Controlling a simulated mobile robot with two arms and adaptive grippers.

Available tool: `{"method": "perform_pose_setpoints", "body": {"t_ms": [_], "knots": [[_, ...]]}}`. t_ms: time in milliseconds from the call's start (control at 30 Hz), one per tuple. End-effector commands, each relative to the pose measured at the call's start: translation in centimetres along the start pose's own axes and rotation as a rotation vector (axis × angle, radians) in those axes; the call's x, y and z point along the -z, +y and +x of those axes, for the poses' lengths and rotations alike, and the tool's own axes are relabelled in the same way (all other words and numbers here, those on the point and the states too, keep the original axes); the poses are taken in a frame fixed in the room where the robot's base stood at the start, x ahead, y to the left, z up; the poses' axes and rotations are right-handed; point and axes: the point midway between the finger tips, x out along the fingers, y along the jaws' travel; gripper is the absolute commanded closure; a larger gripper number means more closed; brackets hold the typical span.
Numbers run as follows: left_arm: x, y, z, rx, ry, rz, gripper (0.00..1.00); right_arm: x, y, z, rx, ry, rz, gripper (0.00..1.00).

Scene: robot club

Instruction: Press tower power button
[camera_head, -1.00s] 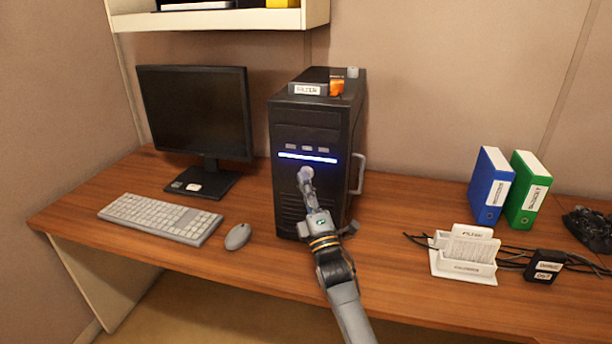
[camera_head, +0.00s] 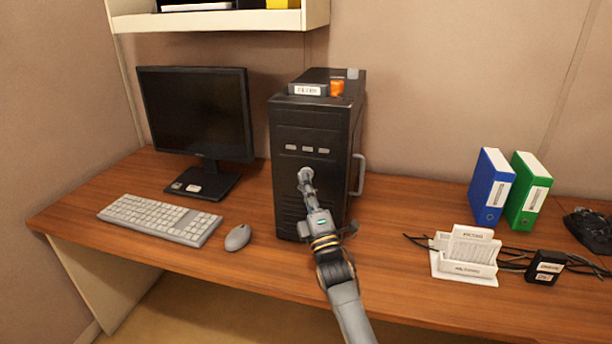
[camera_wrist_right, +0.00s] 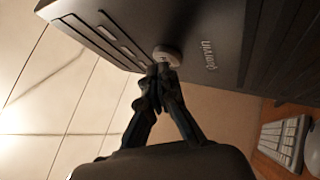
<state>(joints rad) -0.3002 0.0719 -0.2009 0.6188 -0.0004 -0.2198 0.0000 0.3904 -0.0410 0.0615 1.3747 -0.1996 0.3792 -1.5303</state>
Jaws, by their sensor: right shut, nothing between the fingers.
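The black computer tower (camera_head: 311,125) stands upright on the desk, its front facing me. Its round grey power button (camera_head: 305,173) is on the lower front, below a row of small grey buttons. No lit strip shows on the front. My right gripper (camera_head: 307,185) is shut and empty, its fingertips at the power button. In the right wrist view the shut fingertips (camera_wrist_right: 160,72) meet the edge of the round button (camera_wrist_right: 168,54); I cannot tell whether they are pressing it. My left gripper is not in view.
A monitor (camera_head: 196,115), keyboard (camera_head: 160,218) and mouse (camera_head: 238,237) sit left of the tower. Blue (camera_head: 490,187) and green (camera_head: 528,190) binders, a white holder (camera_head: 464,268) and cables lie to the right. The desk (camera_head: 405,225) just right of the tower is clear.

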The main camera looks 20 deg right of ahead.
Motion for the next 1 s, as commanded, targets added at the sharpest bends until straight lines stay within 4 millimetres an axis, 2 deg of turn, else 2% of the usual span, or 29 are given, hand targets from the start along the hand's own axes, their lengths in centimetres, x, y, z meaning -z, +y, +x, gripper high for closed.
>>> {"method": "perform_pose_setpoints", "body": {"t_ms": [267,633,1000], "knots": [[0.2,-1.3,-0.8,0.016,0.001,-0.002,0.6,0.7,0.8,-0.9,0.0,0.0,-0.001,1.0],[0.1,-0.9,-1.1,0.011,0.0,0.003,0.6,1.0,1.0,-1.3,0.001,0.0,0.001,1.0],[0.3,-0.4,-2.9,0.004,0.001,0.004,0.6,2.8,3.0,-3.8,0.002,-0.001,0.001,1.0]]}}
